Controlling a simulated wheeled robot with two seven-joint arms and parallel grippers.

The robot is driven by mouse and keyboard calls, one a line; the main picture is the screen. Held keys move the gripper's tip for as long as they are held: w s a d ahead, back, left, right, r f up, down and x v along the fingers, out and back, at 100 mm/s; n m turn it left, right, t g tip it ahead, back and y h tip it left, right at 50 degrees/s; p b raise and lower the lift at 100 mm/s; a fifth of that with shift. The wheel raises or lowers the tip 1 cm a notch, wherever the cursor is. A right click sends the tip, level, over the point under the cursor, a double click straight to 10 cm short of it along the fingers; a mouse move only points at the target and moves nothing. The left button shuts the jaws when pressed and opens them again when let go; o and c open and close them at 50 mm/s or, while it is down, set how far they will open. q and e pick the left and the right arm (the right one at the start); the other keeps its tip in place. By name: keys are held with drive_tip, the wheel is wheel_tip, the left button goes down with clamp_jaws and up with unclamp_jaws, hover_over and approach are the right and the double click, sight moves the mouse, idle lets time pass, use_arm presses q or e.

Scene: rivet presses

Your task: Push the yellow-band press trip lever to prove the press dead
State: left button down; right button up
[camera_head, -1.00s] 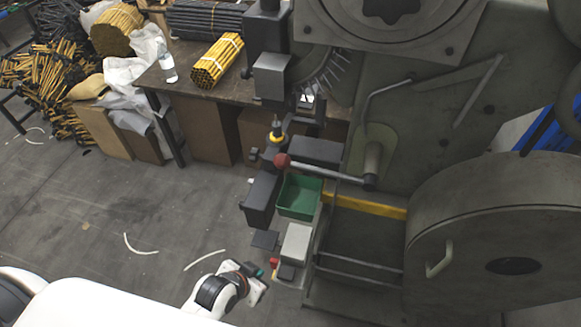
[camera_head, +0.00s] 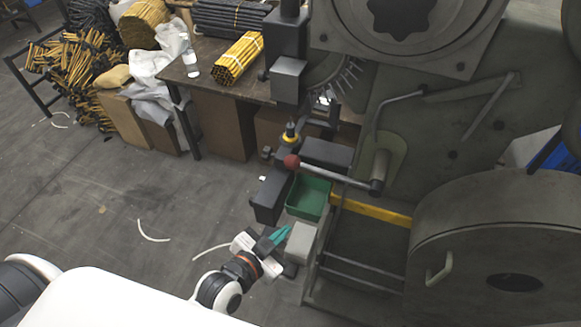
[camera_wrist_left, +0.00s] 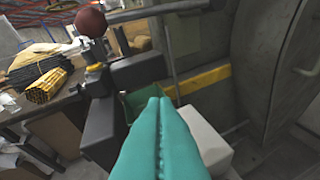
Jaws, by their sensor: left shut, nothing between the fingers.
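The yellow-band press (camera_head: 450,110) is a large dark grey machine on the right, with a yellow band (camera_head: 372,209) low on its frame. Its trip lever (camera_head: 335,172) is a grey rod ending in a dark red ball knob (camera_head: 291,161), pointing left. The knob (camera_wrist_left: 91,22) also shows at the upper left of the left wrist view. My left gripper (camera_head: 283,233), with teal fingers, is shut and empty. It is below the knob and apart from it, near the green bin. Its fingers (camera_wrist_left: 160,112) fill the lower middle of the wrist view. My right gripper is not in view.
A green bin (camera_head: 308,198) and a light grey box (camera_head: 300,243) sit on the press front beside my left gripper. A dark block (camera_head: 270,195) stands left of the bin. A table (camera_head: 190,82) with yellow rod bundles stands behind. Floor at left is mostly clear.

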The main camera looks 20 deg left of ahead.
use_arm(q)
wheel_tip(320, 180, up, 10)
drive_tip(key=a+t+y, duration=0.1)
drive_tip(key=t, duration=0.6)
drive_tip(key=shift+a+f+p, duration=0.25)
drive_tip(key=shift+a+p, duration=0.05)
drive_tip(key=shift+a, duration=0.1)
wheel_tip(320, 180, up, 3)
drive_tip(key=p, duration=0.4)
hover_over(292, 167)
drive_tip(key=s+d, duration=0.2)
drive_tip(key=s, duration=0.2)
drive_tip(key=f, duration=0.1)
drive_tip(key=w+a+f, duration=0.1)
drive_tip(key=f, duration=0.2)
drive_tip(key=shift+w+a+f, duration=0.1)
drive_tip(key=shift+w+a, duration=0.25)
drive_tip(key=shift+w, duration=0.05)
